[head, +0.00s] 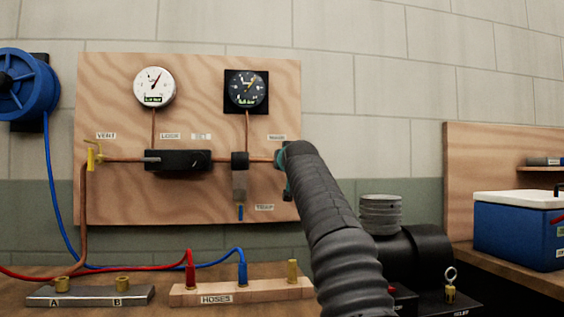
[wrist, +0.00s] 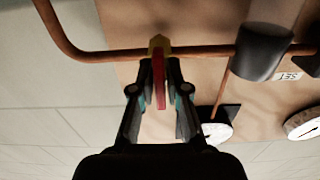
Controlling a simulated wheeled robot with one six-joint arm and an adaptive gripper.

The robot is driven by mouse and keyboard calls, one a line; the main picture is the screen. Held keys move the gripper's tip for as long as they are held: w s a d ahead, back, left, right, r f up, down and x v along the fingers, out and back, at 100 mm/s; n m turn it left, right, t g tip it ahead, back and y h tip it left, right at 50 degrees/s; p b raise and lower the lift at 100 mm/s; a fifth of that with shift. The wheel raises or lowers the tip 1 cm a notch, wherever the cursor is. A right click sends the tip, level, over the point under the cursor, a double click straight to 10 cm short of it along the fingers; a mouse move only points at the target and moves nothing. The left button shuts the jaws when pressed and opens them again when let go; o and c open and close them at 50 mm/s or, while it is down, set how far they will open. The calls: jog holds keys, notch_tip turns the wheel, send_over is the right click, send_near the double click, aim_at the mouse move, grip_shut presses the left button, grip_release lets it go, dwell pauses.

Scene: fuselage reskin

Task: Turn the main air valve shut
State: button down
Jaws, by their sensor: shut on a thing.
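The main air valve shows in the wrist view as a brass body (wrist: 159,43) on a copper pipe (wrist: 110,54). Its red lever handle (wrist: 159,84) points away from the body, across the pipe's line in the picture. My gripper (wrist: 161,72) is shut on the red handle, one finger on each side. In the head view my gripper (head: 285,172) is at the right edge of the wooden panel (head: 120,205), below a small label. My arm and gripper hide the main valve there.
The panel carries a white gauge (head: 154,87), a dark gauge (head: 246,91), a black block (head: 178,160) and a yellow-handled vent valve (head: 92,155). Below are a hoses rail (head: 240,293) and an A/B block (head: 88,296). A blue box (head: 515,227) stands at right.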

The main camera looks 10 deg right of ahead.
jog(key=c, duration=1.2)
grip_release()
jog(key=shift+c, duration=0.2)
jog(key=shift+s, duration=0.15)
jog(key=s, duration=1.1)
jog(key=shift+s, duration=0.35)
